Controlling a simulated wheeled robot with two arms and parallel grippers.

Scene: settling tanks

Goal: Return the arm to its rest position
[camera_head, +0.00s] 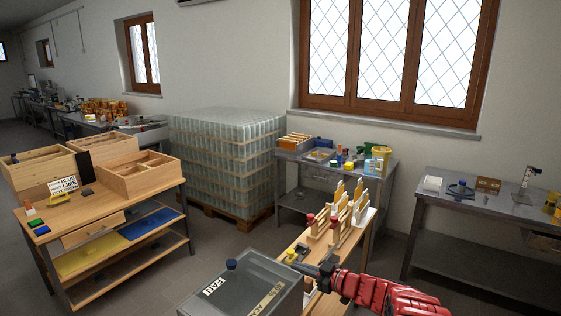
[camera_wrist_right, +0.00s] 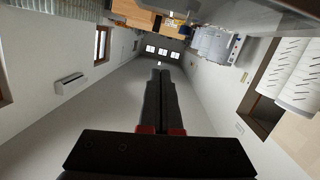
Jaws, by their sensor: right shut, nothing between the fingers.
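My right gripper (camera_head: 318,267) comes in from the lower right of the head view on a red arm (camera_head: 385,294). Its dark fingers point left, over the near end of a narrow wooden bench (camera_head: 308,238). In the right wrist view its two black fingers (camera_wrist_right: 159,76) lie together, shut with nothing between them. My left gripper is in neither view.
A grey bin (camera_head: 245,285) with a dark blue knob on top stands just left of my right gripper. Wooden racks (camera_head: 338,220) stand on the narrow bench behind it. A wooden workbench (camera_head: 100,225) is at left, a metal table (camera_head: 490,203) at right. Bare floor (camera_head: 190,258) lies between workbench and bin.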

